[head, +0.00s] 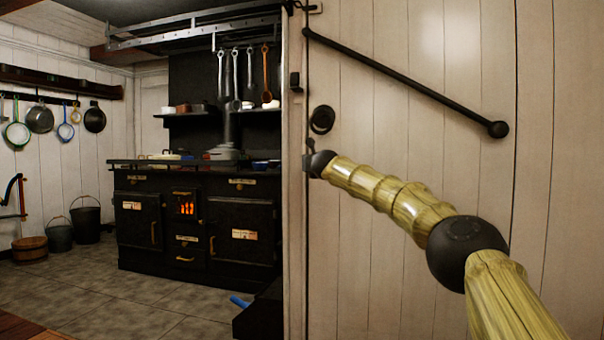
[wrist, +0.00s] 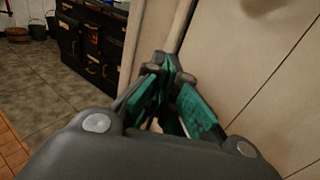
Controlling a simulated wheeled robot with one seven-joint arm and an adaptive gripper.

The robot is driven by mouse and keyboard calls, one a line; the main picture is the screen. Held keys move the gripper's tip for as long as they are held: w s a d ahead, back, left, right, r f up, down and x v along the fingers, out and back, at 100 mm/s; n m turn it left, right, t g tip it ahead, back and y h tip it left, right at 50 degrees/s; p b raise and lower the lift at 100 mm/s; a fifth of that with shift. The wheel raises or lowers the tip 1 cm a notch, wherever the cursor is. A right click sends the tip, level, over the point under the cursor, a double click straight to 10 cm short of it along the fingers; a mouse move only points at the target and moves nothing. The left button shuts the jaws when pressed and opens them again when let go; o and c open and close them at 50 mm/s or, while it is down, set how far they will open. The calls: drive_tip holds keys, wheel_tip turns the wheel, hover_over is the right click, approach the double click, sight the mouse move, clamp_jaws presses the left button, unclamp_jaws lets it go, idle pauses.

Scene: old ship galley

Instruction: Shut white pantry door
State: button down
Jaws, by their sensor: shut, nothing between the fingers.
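The white pantry door (head: 420,120) is a pale plank panel filling the right of the head view. It carries a black diagonal bar (head: 405,82) and a round black fitting (head: 322,119) near its left edge. The door also shows in the wrist view (wrist: 260,75). I cannot tell how far it stands open. My gripper (head: 308,160) is at the door's left edge, just below the round fitting. In the wrist view its teal-padded fingers (wrist: 170,68) are shut and empty, close to the edge. Whether they touch the door is unclear.
A narrow pale post (head: 294,210) stands left of the door edge. Beyond it is a black stove (head: 195,225) with a fire. Buckets (head: 85,222) and a wooden tub (head: 30,249) stand at the far left. The tiled floor (head: 130,285) before the stove is clear.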

drive_tip(key=s+a+b, duration=0.2)
drive_tip(key=s, duration=0.5)
drive_tip(key=shift+a+b, duration=0.2)
drive_tip(key=shift+b, duration=0.1)
drive_tip(key=shift+s, duration=0.1)
